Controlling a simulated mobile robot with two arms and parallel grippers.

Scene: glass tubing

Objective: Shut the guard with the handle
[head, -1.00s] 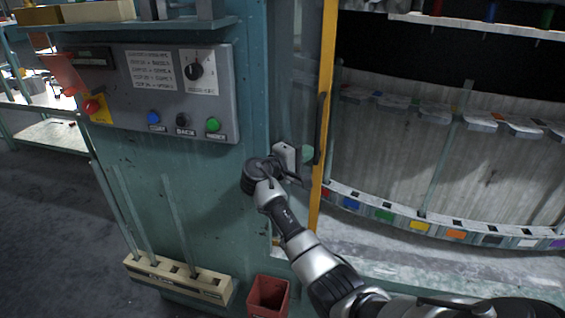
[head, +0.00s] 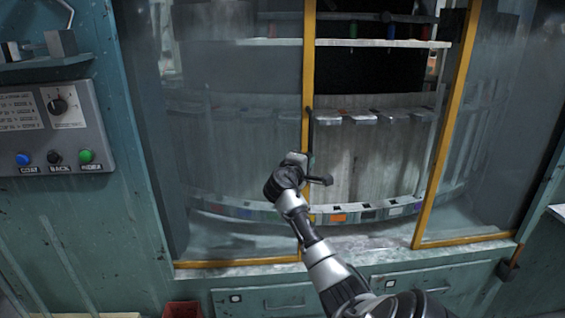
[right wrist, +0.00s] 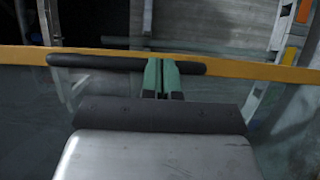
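The guard is a sliding glass panel (head: 235,150) with a yellow frame, in front of the machine's opening. It covers the left part. A gap is open between its yellow leading edge and the right-hand yellow post (head: 445,130). The black bar handle (head: 310,125) is upright on that edge; in the right wrist view the handle (right wrist: 95,62) lies across the picture. My right gripper (head: 318,181) is at the handle's lower part. In the right wrist view its green fingers (right wrist: 161,78) are together and cross the handle, not visibly clasped around it. My left gripper is out of view.
A control panel (head: 55,130) with buttons and a knob is on the left. Through the gap show a curved row of coloured labels (head: 370,213) and shelves. Drawers (head: 430,275) are below, a red bin (head: 183,309) stands low in front.

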